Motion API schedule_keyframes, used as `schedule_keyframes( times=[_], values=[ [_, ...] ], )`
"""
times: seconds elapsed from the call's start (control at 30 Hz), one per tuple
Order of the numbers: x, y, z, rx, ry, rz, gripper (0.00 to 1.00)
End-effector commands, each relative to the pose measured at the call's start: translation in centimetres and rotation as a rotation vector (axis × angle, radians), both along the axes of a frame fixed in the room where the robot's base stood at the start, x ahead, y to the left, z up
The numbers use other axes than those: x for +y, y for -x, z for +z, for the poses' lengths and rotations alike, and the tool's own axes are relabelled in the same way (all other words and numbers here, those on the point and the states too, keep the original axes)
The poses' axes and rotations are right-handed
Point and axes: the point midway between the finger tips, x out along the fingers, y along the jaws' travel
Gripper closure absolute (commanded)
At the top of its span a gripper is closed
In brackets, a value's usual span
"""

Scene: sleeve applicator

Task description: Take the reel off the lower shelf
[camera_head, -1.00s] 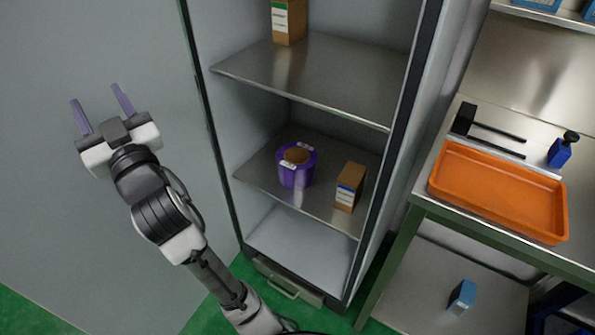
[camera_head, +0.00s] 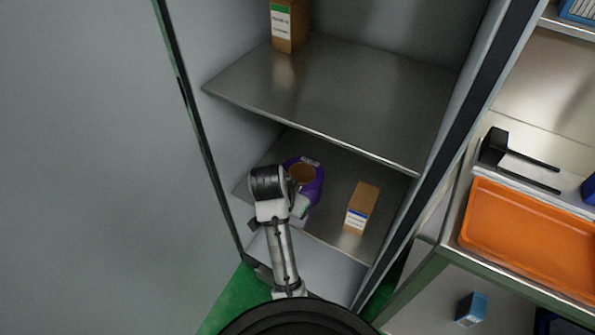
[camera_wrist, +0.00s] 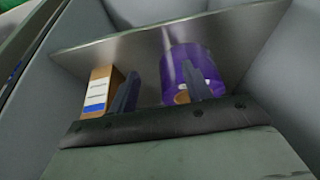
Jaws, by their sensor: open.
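The purple reel (camera_head: 316,186) with a brown round core stands on the lower shelf (camera_head: 345,168) of the open cabinet. In the head view my arm covers its left part. The reel (camera_wrist: 208,66) also shows in the wrist view, where the picture appears turned over. My gripper (camera_wrist: 160,85) is open, with two dark fingers reaching toward the shelf. One finger overlaps the reel in the picture; the other lies between the reel and a brown box. I cannot tell whether a finger touches the reel. The fingers are hidden in the head view.
A brown box (camera_head: 362,206) stands right of the reel on the same shelf. The upper shelf (camera_head: 330,95) is overhead, holding another box (camera_head: 289,25). The cabinet's side frame is close on the left. A bench with an orange tray (camera_head: 530,235) is at right.

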Motion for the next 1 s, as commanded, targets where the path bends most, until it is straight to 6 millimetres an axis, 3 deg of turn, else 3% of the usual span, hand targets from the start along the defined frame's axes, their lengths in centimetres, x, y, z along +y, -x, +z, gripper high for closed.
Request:
schedule_keyframes(
  times=[0.17, 0.6, 0.87, 1.0],
  values=[
    [-1.1, -1.7, -0.1, 0.000, 0.003, -0.004, 0.51],
    [-5.0, -8.7, 0.2, 0.001, 0.002, -0.001, 0.51],
    [-5.9, -10.4, 0.1, 0.000, 0.001, 0.000, 0.51],
    [-6.4, -11.0, -2.0, 0.005, 0.000, -0.002, 0.51]
  ],
)
